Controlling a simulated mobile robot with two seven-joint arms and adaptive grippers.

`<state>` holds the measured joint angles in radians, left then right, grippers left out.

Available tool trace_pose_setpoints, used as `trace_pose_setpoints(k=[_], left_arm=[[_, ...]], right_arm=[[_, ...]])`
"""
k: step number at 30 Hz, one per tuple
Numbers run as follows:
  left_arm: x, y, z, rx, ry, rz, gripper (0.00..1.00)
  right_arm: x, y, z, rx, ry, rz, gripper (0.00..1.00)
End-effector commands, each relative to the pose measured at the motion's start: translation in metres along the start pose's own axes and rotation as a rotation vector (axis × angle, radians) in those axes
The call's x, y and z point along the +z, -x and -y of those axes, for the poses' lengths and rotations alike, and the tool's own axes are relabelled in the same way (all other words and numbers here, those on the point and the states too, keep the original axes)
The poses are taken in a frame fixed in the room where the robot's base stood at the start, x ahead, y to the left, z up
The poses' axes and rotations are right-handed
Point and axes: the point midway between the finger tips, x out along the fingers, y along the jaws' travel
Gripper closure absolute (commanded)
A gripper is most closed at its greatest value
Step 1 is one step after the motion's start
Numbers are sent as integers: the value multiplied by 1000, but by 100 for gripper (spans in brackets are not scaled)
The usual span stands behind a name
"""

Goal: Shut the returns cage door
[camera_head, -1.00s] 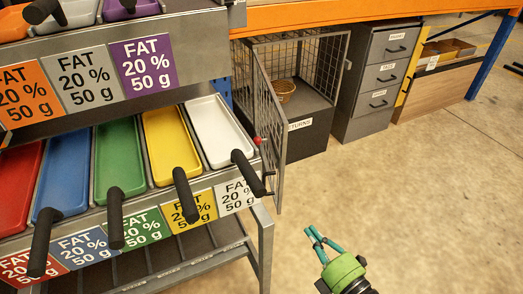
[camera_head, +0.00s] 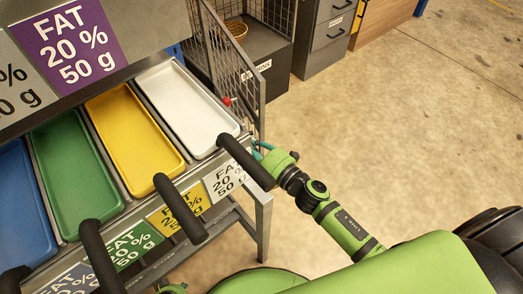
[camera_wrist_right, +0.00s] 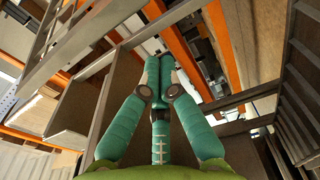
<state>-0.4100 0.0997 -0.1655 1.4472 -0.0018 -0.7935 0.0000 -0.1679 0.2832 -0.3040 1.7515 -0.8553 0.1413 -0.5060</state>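The returns cage (camera_head: 282,15) stands at the top, behind the tray rack, with its front open. Its wire mesh door (camera_head: 232,62) stands swung out towards me, beside the rack's right end. A red knob (camera_head: 228,101) shows at the door's lower part. My right gripper (camera_head: 258,150) is beside the door's near lower edge, partly hidden behind a black handle; I cannot tell whether it touches the door. In the right wrist view its teal fingertips (camera_wrist_right: 160,72) are together with nothing visible between them.
The tray rack with white (camera_head: 187,108), yellow (camera_head: 135,137) and green trays fills the left. Its black handles (camera_head: 246,161) jut out close to my right gripper. A wicker basket (camera_head: 237,31) sits in the cage. Grey drawers (camera_head: 322,40) stand right of it. The floor at right is clear.

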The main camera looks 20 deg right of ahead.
Motion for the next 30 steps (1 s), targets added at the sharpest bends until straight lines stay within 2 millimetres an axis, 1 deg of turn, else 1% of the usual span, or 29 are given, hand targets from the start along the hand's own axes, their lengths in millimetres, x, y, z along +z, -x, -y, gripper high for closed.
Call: trace_pose_setpoints(k=[1,3,6,9,12,26,30], left_arm=[[0,0,0,0,0,1,62],[0,0,0,0,0,1,62],[0,0,0,0,0,3,62],[1,0,0,-1,0,5,62],[1,1,0,0,0,9,62],[1,2,0,0,1,9,62],[2,0,0,0,2,14,62]], right_arm=[[0,-12,-1,3,0,0,100],[3,-21,0,-1,0,1,100],[20,-11,2,-3,2,2,100],[30,-8,1,-2,1,1,100],[35,-6,1,-1,-1,0,100],[39,-4,1,-1,-1,-2,100],[46,-2,3,-1,1,-16,100]])
